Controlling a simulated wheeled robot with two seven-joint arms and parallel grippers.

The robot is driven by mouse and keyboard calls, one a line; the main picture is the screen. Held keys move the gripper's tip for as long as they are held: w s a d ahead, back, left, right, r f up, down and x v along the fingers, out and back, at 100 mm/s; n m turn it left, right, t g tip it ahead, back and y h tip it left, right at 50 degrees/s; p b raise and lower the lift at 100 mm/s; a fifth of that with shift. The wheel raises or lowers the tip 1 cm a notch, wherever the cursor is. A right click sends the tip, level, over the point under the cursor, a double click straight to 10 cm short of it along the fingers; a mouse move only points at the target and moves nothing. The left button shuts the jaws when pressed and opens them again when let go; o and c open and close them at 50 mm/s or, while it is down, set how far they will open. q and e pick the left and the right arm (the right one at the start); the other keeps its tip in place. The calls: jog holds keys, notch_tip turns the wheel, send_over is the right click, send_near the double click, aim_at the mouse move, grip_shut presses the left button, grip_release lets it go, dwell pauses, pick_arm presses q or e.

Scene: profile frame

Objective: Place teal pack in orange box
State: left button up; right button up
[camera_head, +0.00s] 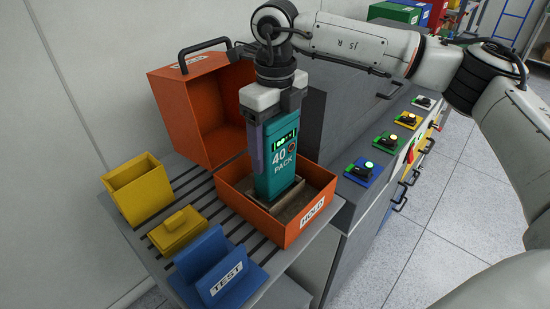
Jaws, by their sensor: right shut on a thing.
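The teal pack (279,172), marked "40 PACK", is upright inside the open orange box (262,224) labelled HOLD. Its lower end is within the box walls, near the brown inner structure; I cannot tell whether it touches the bottom. My right gripper (272,116) comes down from above and is shut on the top of the pack. The box's orange lid (200,112) with a dark handle stands open behind it. My left gripper is not in view.
On the slatted shelf (146,238) left of the box are a yellow bin (139,190), a small yellow lid (179,229) and a blue TEST holder (222,272). A grey cabinet with coloured switch panels (362,172) stands close on the right.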

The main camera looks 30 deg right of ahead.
aim_at(275, 160)
jog(key=shift+f, duration=1.55)
jog(key=shift+f, duration=0.15)
jog(key=o, duration=1.6)
notch_tip(275, 160, up, 12)
jog(key=shift+r+b, duration=0.15)
jog(key=shift+b, duration=0.15)
